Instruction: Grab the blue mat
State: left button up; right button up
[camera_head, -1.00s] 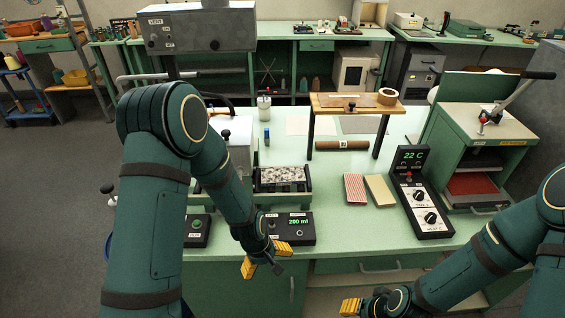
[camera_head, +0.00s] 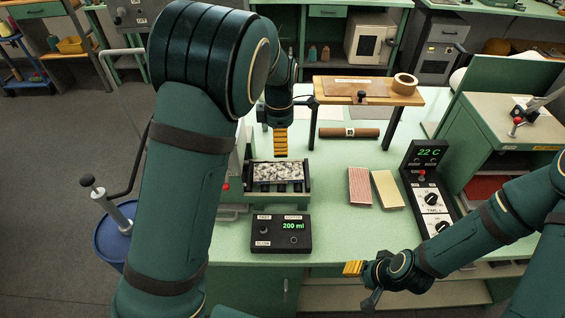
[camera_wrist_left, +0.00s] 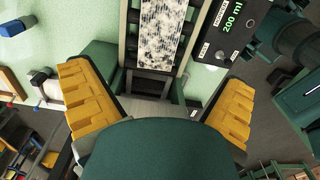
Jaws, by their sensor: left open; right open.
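No mat that is plainly blue shows in either view. A speckled black-and-white slab (camera_head: 279,172) with a faint bluish tint lies in a dark tray-like fixture (camera_head: 278,188) on the green bench; the slab also shows in the left wrist view (camera_wrist_left: 162,30). My left gripper (camera_head: 281,143) points down just behind the slab, empty. In the left wrist view its yellow fingers (camera_wrist_left: 160,105) are spread wide on either side of the fixture's end. My right gripper (camera_head: 353,268) is open and empty at the bench's front edge. A small blue block (camera_wrist_left: 14,27) lies on the bench in the left wrist view.
A control box reading 200 ml (camera_head: 280,233) stands in front of the fixture. To the right lie a red-striped pad (camera_head: 360,187), a cream pad (camera_head: 387,190) and a 22 C controller (camera_head: 428,190). A wooden stand (camera_head: 365,90) with a brown roll (camera_head: 349,132) below is behind.

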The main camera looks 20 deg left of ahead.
pick_arm(q)
send_over(280, 171)
jog(key=f, duration=0.7)
jog(key=shift+s+f, duration=0.15)
jog(key=shift+s, duration=0.05)
jog(key=shift+w+f, duration=0.2)
jog(key=shift+f, duration=2.95)
jog(key=c, duration=1.1)
